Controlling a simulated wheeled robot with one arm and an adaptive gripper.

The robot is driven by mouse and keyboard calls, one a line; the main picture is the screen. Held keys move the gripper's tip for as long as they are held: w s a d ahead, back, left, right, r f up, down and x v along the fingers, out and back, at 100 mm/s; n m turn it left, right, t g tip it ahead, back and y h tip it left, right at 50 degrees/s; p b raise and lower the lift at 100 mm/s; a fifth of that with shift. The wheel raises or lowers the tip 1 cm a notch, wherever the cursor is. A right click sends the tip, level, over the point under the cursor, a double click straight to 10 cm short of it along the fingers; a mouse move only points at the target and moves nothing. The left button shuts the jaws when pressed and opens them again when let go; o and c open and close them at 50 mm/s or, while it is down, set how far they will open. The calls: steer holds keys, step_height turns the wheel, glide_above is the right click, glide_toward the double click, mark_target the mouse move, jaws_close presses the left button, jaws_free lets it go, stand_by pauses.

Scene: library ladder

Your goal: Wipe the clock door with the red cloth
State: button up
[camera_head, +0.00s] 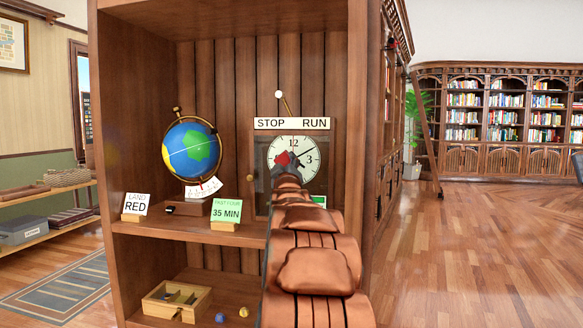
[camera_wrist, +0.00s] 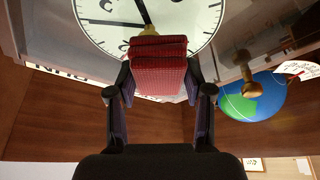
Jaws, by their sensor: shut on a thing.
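The clock (camera_head: 306,151) stands on the middle shelf of the bookcase, with a white face and a wooden frame. Its door (camera_head: 263,190) has a small knob at the left and appears shut. My gripper (camera_head: 287,169) reaches up in front of the clock face and hides part of it. It is shut on the red cloth (camera_head: 283,158). In the wrist view, the folded red cloth (camera_wrist: 160,75) sits between both fingers, in front of the dial (camera_wrist: 205,18). I cannot tell whether the cloth touches the door glass.
A globe (camera_head: 191,150) stands left of the clock, with a "LAND RED" card (camera_head: 135,204) and a green "35 MIN" card (camera_head: 227,212) near it. A STOP/RUN sign (camera_head: 293,123) and lever (camera_head: 284,102) are above the clock. An open wooden box (camera_head: 163,308) is below. Floor to the right is clear.

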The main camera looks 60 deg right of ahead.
steer(key=shift+w+a, duration=0.15)
steer(key=shift+w, duration=0.45)
steer(key=shift+f, duration=0.15)
steer(key=shift+s+a+b, duration=0.2)
steer(key=shift+s+a, duration=0.05)
steer(key=shift+a, duration=0.3)
steer(key=shift+s+a+b, duration=0.15)
steer(key=shift+s+a, duration=0.05)
steer(key=shift+a, duration=0.35)
steer(key=shift+s+a, duration=0.35)
steer(key=shift+a, duration=0.5)
steer(key=shift+s+a, duration=0.3)
steer(key=shift+a, duration=0.5)
steer(key=shift+a, duration=0.1)
steer(key=shift+s+a+b, duration=0.2)
steer(key=shift+s+a, duration=0.05)
steer(key=shift+a, duration=0.4)
steer(key=shift+s+a+b, duration=0.15)
steer(key=shift+s+a, duration=0.1)
steer(key=shift+a, duration=0.4)
